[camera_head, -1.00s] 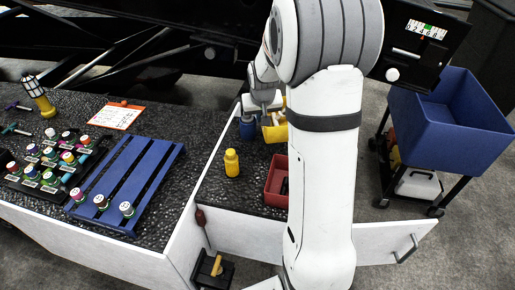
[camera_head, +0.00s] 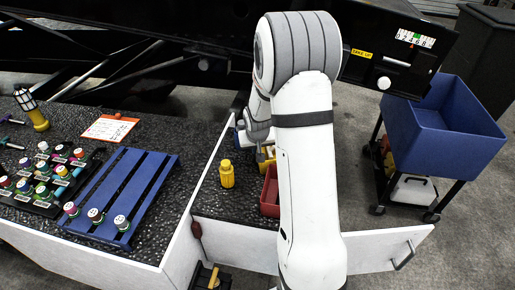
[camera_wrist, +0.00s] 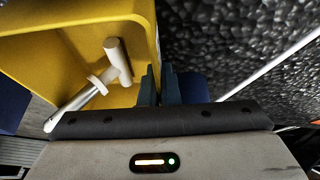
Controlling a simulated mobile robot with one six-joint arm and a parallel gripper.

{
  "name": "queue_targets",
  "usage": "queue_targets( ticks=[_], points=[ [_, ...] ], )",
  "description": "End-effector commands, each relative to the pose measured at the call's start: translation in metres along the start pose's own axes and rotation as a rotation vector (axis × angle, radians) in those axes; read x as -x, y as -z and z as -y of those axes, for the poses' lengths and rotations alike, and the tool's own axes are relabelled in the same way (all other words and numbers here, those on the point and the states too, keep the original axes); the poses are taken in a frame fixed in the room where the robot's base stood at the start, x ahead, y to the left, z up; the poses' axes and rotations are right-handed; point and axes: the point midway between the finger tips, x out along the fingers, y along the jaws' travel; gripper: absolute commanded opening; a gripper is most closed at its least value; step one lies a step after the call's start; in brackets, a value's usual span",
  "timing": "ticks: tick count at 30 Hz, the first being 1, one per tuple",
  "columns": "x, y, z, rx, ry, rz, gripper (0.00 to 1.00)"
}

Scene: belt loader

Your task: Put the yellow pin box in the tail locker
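The yellow pin box (camera_wrist: 85,25) fills the upper left of the wrist view, with a pale T-shaped pin (camera_wrist: 112,68) inside. In the head view, part of the box (camera_head: 263,160) shows beside my arm, behind the red bin. My gripper (camera_wrist: 160,78) has its two dark fingers close together on either side of the box's right wall, one inside and one outside. They appear shut on that wall. In the head view, my arm hides the fingers.
A blue item (camera_wrist: 194,87) lies close to the outer finger. A blue rack (camera_head: 125,195) is left. A blue cart (camera_head: 445,125) stands right, below a black panel (camera_head: 385,55).

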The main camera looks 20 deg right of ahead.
Motion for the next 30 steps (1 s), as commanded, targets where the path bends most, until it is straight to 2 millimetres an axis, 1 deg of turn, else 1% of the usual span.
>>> queue_targets(
  ticks=[1,3,9,16,20,23,30],
  points=[
    [-0.003,-0.001,0.0,0.0,0.0,-0.001,0.0],
    [-0.002,-0.001,0.0,0.0,0.0,0.0,0.07],
    [-0.001,-0.001,0.001,0.001,0.0,0.0,0.24],
    [-0.001,0.0,0.001,0.001,0.0,0.0,0.24],
    [0.004,0.001,0.001,0.001,0.0,-0.001,0.24],
    [0.017,0.001,0.001,0.001,0.0,-0.003,0.24],
    [0.066,0.001,0.001,0.002,0.001,-0.005,0.24]
  ],
)
